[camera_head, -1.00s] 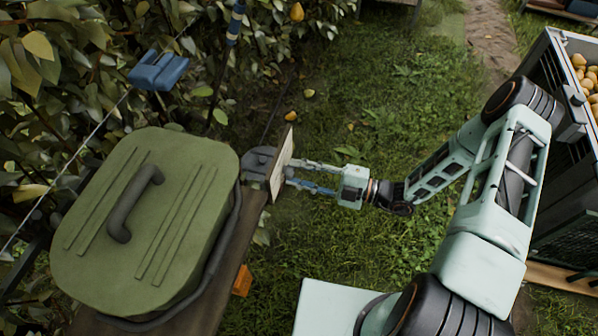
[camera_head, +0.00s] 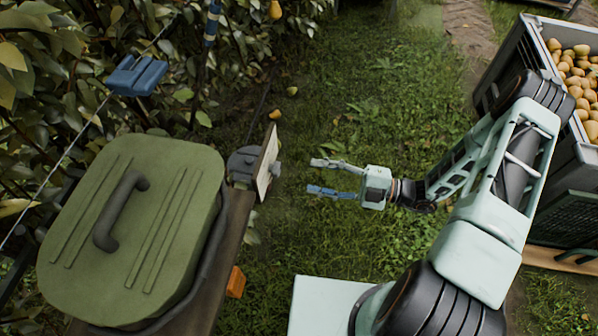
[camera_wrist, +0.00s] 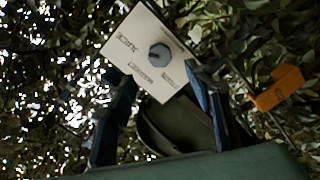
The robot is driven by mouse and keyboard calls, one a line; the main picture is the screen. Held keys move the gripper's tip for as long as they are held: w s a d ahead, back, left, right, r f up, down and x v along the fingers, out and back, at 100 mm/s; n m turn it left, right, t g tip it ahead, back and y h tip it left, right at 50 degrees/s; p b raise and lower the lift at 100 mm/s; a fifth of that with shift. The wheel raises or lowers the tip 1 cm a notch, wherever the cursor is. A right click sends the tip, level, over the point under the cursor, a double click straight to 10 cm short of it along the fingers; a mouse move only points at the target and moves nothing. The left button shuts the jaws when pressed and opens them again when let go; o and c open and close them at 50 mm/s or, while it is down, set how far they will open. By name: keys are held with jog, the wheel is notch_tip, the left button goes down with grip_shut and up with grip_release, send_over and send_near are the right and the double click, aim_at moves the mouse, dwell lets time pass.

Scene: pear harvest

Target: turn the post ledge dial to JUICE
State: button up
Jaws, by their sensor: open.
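In the wrist view the plate (camera_wrist: 125,45) is tilted and carries a dark, faceted knob (camera_wrist: 160,55). JUICE is legible at the plate's left, MARKET lower down, and another label is too small to read. I cannot tell which label the knob points to. My gripper (camera_head: 315,176) is open and empty, its fingertips a short gap right of the knob. Its fingers (camera_wrist: 158,76) flank the plate's lower part in the wrist view.
A green lidded box (camera_head: 135,225) stands on the wooden ledge (camera_head: 228,245) at left, with an orange block (camera_head: 236,282) on the ledge's side. A blue clip (camera_head: 137,75) hangs on a wire. A pear crate (camera_head: 540,45) stands at right. Grass between is open.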

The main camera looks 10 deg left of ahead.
jog(key=shift+s+d, duration=0.15)
jog(key=shift+d, duration=1.4)
